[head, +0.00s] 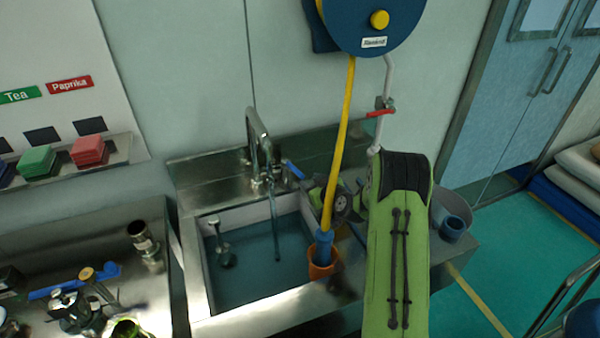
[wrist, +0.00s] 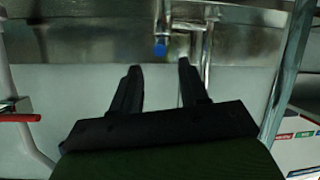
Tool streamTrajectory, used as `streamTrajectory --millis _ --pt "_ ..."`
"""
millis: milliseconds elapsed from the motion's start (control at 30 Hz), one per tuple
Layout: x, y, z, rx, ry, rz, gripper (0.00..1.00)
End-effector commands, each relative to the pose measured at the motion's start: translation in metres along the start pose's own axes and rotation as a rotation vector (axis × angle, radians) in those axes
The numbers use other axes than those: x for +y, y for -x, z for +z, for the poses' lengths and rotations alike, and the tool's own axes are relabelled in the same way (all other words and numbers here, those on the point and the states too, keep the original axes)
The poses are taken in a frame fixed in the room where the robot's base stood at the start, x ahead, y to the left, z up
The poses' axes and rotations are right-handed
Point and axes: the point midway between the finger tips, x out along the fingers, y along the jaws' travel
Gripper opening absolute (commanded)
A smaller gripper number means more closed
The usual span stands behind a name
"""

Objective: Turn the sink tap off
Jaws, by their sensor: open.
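The chrome sink tap (head: 260,140) stands at the back of the steel sink, and a stream of water (head: 273,225) runs from its spout into the basin. Its blue lever (head: 294,168) sticks out to the right of the tap's base. In the wrist view the blue lever tip (wrist: 160,48) shows just beyond and between my fingertips. My gripper (wrist: 159,66) is open with nothing between its fingers, and I cannot tell whether it touches the lever. In the head view my green arm hides part of the sink's right side.
The basin (head: 208,270) holds water and a small metal item. A yellow hose (head: 345,130) hangs from a blue reel (head: 365,20) into an orange holder (head: 322,262), close beside my gripper. A red-handled valve (head: 381,113) sits on a pipe behind my arm. Cluttered counter at left.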

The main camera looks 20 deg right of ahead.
Motion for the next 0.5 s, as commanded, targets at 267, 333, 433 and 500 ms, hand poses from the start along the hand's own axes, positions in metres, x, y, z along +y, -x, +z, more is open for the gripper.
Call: streamTrajectory --millis 267,333,433,500 --pt "-0.001 -0.066 -0.001 0.002 0.000 -0.001 0.44" --pt "-0.001 -0.076 0.000 0.001 0.000 -0.001 0.44" --pt "-0.001 -0.086 0.000 0.000 -0.001 -0.001 0.44" --pt "-0.001 -0.089 0.000 0.000 -0.002 0.000 0.44"
